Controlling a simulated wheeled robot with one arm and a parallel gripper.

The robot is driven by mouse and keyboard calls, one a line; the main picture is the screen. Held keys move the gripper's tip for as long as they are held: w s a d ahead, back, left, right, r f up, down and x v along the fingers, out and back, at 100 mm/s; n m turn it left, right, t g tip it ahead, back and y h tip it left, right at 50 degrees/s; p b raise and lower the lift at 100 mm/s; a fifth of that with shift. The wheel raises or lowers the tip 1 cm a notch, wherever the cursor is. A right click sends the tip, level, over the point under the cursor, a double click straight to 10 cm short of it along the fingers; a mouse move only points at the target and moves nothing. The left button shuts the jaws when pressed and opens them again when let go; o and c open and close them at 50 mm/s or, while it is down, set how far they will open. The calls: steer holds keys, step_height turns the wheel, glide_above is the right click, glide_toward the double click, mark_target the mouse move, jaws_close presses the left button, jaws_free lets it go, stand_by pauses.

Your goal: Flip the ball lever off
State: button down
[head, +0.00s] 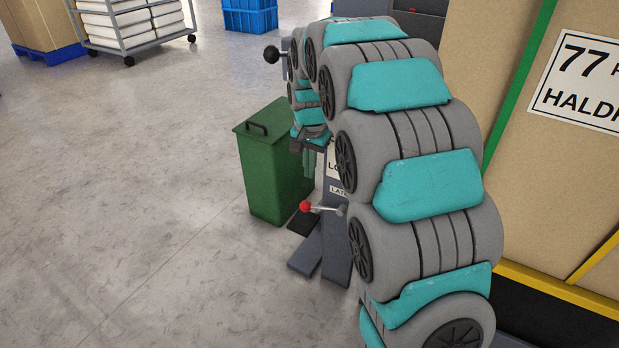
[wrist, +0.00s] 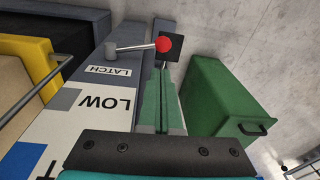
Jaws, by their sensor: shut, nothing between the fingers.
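A lever with a red ball (head: 305,206) sticks out to the left from a grey post in the head view, low down beside a LATCH label. In the wrist view the red ball (wrist: 163,44) is at the end of a thin metal rod on a round pivot (wrist: 112,50). My gripper (head: 309,176) is above the red ball in the head view, pointing down. In the wrist view its green fingers (wrist: 161,78) are together and empty, and the ball appears just beyond their tips. I cannot tell the exact gap. A second lever with a black ball (head: 271,54) is higher up.
A green bin (head: 268,165) stands close beside the post and my gripper; it also shows in the wrist view (wrist: 228,100). Large cartons (head: 560,140) stand on the right. A trolley (head: 135,25) and blue crate (head: 250,15) are far back. The floor at left is clear.

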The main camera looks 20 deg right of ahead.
mark_target(321, 209)
steer(key=f, duration=0.6)
steer(key=w+f, duration=0.1)
steer(key=f, duration=0.2)
steer(key=shift+d+f, duration=0.1)
